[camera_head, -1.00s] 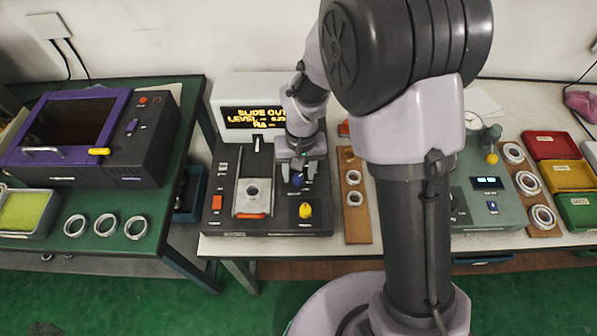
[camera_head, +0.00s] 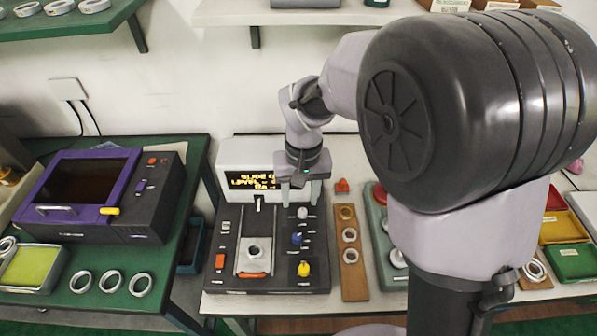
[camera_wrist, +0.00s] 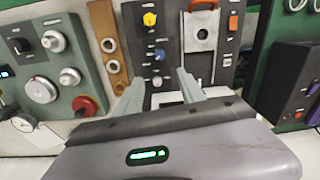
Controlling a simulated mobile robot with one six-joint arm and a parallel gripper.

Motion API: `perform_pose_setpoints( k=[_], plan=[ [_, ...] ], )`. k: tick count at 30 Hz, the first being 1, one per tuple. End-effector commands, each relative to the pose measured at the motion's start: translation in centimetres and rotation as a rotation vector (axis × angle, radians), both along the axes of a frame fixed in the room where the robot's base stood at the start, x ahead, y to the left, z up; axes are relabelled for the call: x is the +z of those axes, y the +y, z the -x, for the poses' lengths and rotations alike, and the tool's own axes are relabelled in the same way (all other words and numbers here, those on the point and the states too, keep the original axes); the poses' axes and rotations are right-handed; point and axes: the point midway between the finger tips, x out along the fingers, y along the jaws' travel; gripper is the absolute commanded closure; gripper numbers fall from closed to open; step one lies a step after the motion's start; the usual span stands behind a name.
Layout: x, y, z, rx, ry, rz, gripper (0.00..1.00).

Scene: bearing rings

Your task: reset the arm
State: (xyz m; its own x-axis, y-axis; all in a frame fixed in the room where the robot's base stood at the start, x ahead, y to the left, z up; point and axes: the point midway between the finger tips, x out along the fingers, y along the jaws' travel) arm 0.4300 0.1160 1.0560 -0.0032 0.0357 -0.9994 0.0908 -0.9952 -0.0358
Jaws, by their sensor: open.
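My gripper (camera_head: 300,192) hangs open and empty above the back of the black control panel (camera_head: 225,275), in front of the white display box (camera_head: 232,157) with yellow text. In the wrist view the two grey fingers of my gripper (camera_wrist: 158,92) are spread apart with nothing between them. My arm reaches down from the right and hides part of the bench. The panel carries a metal slide plate (camera_head: 254,246) with a ring, a yellow knob (camera_head: 304,268) and a blue knob (camera_head: 296,238).
A wooden strip with rings (camera_head: 351,275) lies right of the panel. A purple-framed machine (camera_head: 80,190) and several loose rings sit on the green left table (camera_head: 190,210). A green-grey device (camera_wrist: 65,75), red tray (camera_head: 556,201) and green tray (camera_head: 572,264) stand to the right. Shelves (camera_head: 215,12) hang above.

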Motion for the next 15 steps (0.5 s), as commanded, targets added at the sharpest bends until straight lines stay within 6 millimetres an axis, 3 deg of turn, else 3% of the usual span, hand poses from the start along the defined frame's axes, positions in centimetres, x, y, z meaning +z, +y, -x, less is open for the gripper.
perform_pose_setpoints(
  k=[4, 7, 11, 15],
  plan=[
    [0.6, -0.3, 0.2, -0.012, -0.013, -0.007, 0.53],
    [3.8, -2.0, 2.1, -0.086, -0.085, -0.046, 0.53],
    [8.3, -5.1, 7.9, -0.245, -0.232, -0.129, 0.53],
    [9.7, -7.0, 13.8, -0.385, -0.369, -0.205, 0.53]
  ],
)
